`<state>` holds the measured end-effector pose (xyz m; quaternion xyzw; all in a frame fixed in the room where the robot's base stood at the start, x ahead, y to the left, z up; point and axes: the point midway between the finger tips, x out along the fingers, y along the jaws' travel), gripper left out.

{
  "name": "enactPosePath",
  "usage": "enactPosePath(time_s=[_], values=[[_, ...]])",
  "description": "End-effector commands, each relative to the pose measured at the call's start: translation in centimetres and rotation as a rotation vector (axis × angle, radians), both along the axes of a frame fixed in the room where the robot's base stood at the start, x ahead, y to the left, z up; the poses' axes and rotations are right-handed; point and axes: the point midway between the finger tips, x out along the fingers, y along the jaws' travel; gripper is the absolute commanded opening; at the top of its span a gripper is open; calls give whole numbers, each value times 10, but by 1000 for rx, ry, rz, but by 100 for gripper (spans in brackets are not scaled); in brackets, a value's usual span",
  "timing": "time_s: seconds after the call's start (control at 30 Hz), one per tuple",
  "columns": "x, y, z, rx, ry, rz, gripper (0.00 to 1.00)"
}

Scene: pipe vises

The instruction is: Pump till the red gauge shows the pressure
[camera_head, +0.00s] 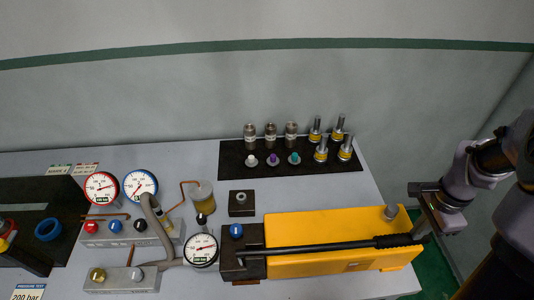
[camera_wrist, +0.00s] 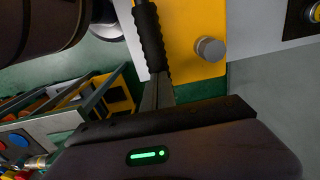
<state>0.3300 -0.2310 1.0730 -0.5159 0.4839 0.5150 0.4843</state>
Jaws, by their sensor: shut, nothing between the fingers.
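The yellow hand pump (camera_head: 340,225) lies on the bench, with its long black lever (camera_head: 320,246) low along the front side. The lever's ribbed grip (camera_head: 398,240) also shows in the wrist view (camera_wrist: 152,42). My gripper (camera_head: 422,230) is shut and empty at the right end of this grip; in the wrist view its fingers (camera_wrist: 158,92) meet the grip's end, and I cannot tell whether they touch it. The red-rimmed gauge (camera_head: 101,188) stands at the left, its needle too small to read exactly. A blue-rimmed gauge (camera_head: 140,186) and a black-rimmed gauge (camera_head: 201,250) stand nearby.
A manifold (camera_head: 130,240) carries red, blue and black knobs. A block with a brass knob (camera_head: 97,274) lies in front. A blue knob (camera_head: 236,230) sits at the pump's head. Several fittings stand on a black mat (camera_head: 235,168) behind. A sign (camera_head: 28,293) reads 200 bar.

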Motion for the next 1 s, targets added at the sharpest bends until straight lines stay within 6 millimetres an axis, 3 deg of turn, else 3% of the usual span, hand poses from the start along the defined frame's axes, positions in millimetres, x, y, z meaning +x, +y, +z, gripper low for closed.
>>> enactPosePath(time_s=[0.37,0.7,0.87,1.0], values=[[-2,1,-1,4,6,2,0],[-2,8,71,2,3,1,0],[-1,9,73,1,3,1,0],[-1,13,93,0,1,2,0]])
